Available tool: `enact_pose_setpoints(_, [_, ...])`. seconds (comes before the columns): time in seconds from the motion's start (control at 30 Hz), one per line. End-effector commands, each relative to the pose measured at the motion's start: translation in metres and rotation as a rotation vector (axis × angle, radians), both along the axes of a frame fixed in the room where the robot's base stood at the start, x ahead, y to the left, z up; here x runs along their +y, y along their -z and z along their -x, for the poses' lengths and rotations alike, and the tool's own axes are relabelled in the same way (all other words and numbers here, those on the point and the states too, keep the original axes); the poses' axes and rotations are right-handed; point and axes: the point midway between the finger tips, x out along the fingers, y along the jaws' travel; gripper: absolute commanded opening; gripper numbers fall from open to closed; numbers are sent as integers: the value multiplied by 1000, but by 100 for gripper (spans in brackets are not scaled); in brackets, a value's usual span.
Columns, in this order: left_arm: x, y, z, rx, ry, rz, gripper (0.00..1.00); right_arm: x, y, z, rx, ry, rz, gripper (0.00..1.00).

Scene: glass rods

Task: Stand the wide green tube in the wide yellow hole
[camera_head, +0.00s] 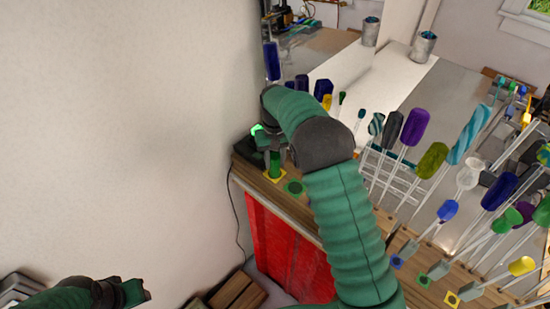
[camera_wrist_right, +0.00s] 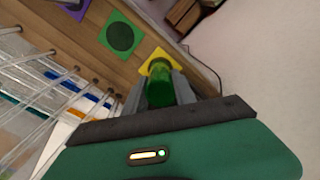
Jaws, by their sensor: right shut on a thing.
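The wide green tube (camera_head: 275,163) stands upright at the yellow-marked hole (camera_head: 275,179) near the left end of the wooden bench. In the right wrist view the green tube (camera_wrist_right: 160,92) is between my right gripper's fingers, with the yellow square (camera_wrist_right: 158,56) right at its far end. My right gripper (camera_head: 273,147) is shut on the tube from above. I cannot tell how deep the tube's lower end sits in the hole. My left gripper (camera_head: 142,291) is at the lower left, far from the bench; its fingers are too unclear to read.
A green-marked hole (camera_head: 293,188) lies just right of the yellow one. Several glass rods with coloured heads, such as a purple one (camera_head: 414,127), stand along the right side. A red panel (camera_head: 285,245) is below the bench. A white wall borders the left.

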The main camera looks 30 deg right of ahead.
Motion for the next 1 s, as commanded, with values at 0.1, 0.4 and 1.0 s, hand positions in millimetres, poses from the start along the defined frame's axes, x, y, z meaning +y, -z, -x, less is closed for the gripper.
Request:
enact_pose_setpoints(0.1, [0,4,0,0,0,0,36,0,5,0,-1,0,0,0])
enact_pose_setpoints(0.4, [0,3,0,-1,0,0,36,0,3,0,-4,0,0,0])
enact_pose_setpoints(1.0, [0,0,0,-1,0,0,36,0,3,1,-3,0,1,0])
